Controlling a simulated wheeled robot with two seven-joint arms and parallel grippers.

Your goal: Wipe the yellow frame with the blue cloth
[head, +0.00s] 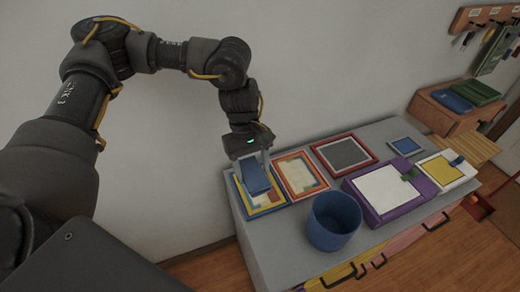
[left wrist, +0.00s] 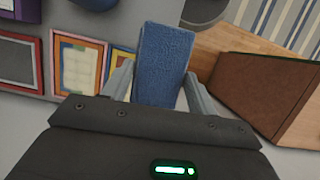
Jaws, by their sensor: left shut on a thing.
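My left gripper (head: 254,158) points down above the left end of the grey cabinet top and is shut on the blue cloth (head: 257,178). The folded cloth (left wrist: 163,62) fills the space between the fingers in the left wrist view. A frame with yellow and blue borders (head: 270,206) lies flat at the left end of the top, under and around the cloth in the head view. The cloth and gripper hide part of it. Its edge (left wrist: 121,61) shows left of the cloth in the left wrist view. I cannot tell whether the cloth touches it. My right gripper is not in view.
A red-edged frame (head: 301,178), a red frame with a grey middle (head: 344,153) and a blue bin (head: 333,222) stand close by to the right. Beyond are a purple box (head: 371,215) and a white frame with a yellow middle (head: 443,170). A white wall is behind.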

